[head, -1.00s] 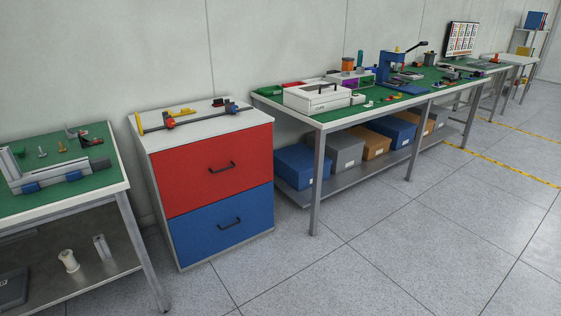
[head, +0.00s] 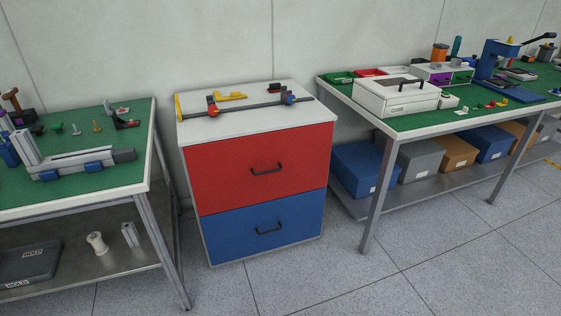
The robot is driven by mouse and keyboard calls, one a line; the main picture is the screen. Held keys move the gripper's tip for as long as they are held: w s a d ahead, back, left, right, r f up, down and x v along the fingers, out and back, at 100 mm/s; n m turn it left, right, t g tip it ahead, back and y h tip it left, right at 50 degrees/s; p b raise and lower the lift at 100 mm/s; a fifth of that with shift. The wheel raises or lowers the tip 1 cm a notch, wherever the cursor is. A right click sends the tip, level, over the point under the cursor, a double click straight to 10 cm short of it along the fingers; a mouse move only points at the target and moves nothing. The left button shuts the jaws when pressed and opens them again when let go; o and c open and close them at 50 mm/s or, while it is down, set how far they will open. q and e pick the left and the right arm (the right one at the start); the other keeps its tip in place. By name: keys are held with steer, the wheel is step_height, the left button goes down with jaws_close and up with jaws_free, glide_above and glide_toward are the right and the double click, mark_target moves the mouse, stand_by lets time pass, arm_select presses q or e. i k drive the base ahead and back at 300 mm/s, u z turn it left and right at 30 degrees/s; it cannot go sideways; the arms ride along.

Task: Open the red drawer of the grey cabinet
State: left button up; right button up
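The grey cabinet (head: 256,126) stands against the wall in the middle of the head view, between two tables. Its upper front is the red drawer (head: 225,174), which is closed, flush with the front, and has a dark bar handle (head: 267,171). Below it is a closed blue drawer (head: 235,241) with a similar dark handle (head: 269,231). Neither of my grippers is in view.
A clamp bar (head: 250,106) and yellow parts (head: 231,96) lie on the cabinet top. A green-topped table (head: 85,196) stands close on the left, another (head: 425,121) on the right with boxes on its lower shelf. The floor (head: 330,280) in front of the cabinet is clear.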

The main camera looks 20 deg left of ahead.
mark_target(226, 174)
steer(key=u, duration=0.75)
steer(key=i, duration=0.95)
steer(key=u, duration=1.1)
